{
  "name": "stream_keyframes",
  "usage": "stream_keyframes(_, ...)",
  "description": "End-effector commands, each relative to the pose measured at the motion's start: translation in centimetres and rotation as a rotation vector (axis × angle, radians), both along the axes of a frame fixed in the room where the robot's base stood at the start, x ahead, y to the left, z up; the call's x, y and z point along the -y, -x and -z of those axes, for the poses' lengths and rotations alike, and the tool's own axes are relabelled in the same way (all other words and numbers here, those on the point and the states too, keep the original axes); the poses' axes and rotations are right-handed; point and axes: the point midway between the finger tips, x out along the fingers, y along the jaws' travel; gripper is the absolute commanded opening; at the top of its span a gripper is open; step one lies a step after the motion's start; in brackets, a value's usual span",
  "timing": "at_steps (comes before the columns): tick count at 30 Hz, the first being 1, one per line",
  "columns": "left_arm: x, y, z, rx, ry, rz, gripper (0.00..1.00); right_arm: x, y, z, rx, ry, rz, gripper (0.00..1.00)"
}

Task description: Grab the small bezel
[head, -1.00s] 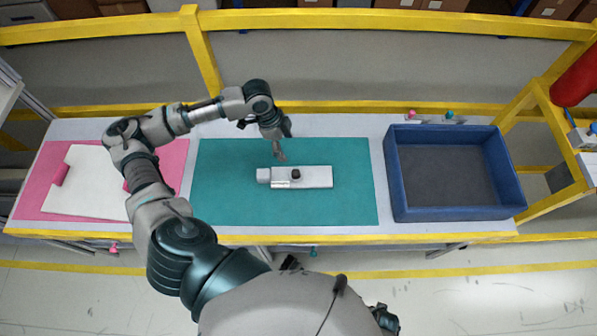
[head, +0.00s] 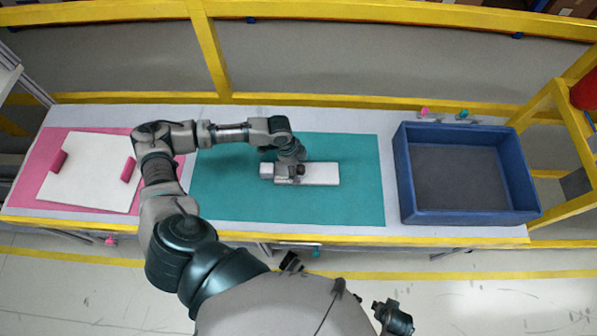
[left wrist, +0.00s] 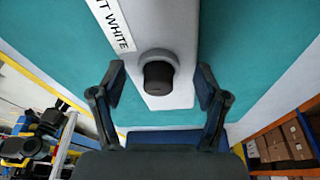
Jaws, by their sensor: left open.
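The small bezel (head: 322,174) is a long, white, flat bar with a dark round knob, lying on the teal mat (head: 235,205). In the left wrist view the bezel (left wrist: 165,25) runs down the middle, with a partly cut-off label ending in "WHITE" and the dark knob (left wrist: 158,76) near its end. My left gripper (head: 291,166) is over the bezel's left-middle part. In the left wrist view its open fingers (left wrist: 158,84) stand on either side of the bezel near the knob; I cannot tell if they touch it. My right gripper is not clearly seen.
A blue bin (head: 470,216), empty, stands on the right of the table. A white board with pink grips (head: 95,175) lies on a pink mat (head: 30,180) at the left. Yellow rails (head: 350,101) run behind the table. The mat right of the bezel is clear.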

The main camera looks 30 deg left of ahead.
Motion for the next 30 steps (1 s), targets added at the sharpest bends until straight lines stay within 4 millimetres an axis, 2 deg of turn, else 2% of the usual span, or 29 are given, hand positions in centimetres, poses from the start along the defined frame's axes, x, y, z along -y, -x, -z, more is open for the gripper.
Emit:
stream_keyframes(8, 0.5, -0.1, 0.3, 0.003, -0.004, 0.001, 0.74, 0.3, 0.0, -0.4, 0.001, -0.003, 0.000, 0.40)
stream_keyframes(11, 0.5, -0.1, 0.3, 0.003, -0.005, 0.001, 0.54, 0.4, 0.0, -0.3, 0.001, -0.001, 0.001, 0.40)
stream_keyframes(17, 0.3, -0.1, 0.4, 0.002, -0.002, 0.000, 0.04, 0.1, -0.1, -0.3, 0.000, 0.000, 0.000, 0.40)
stream_keyframes(26, 0.2, -0.1, 0.3, 0.002, -0.001, -0.001, 0.03, 0.1, -0.1, -0.4, 0.001, 0.000, 0.001, 0.40)
stream_keyframes(30, 0.3, -0.1, -0.6, 0.003, 0.000, 0.000, 0.03, 0.0, -0.2, -0.4, 0.008, -0.003, 0.001, 0.40)
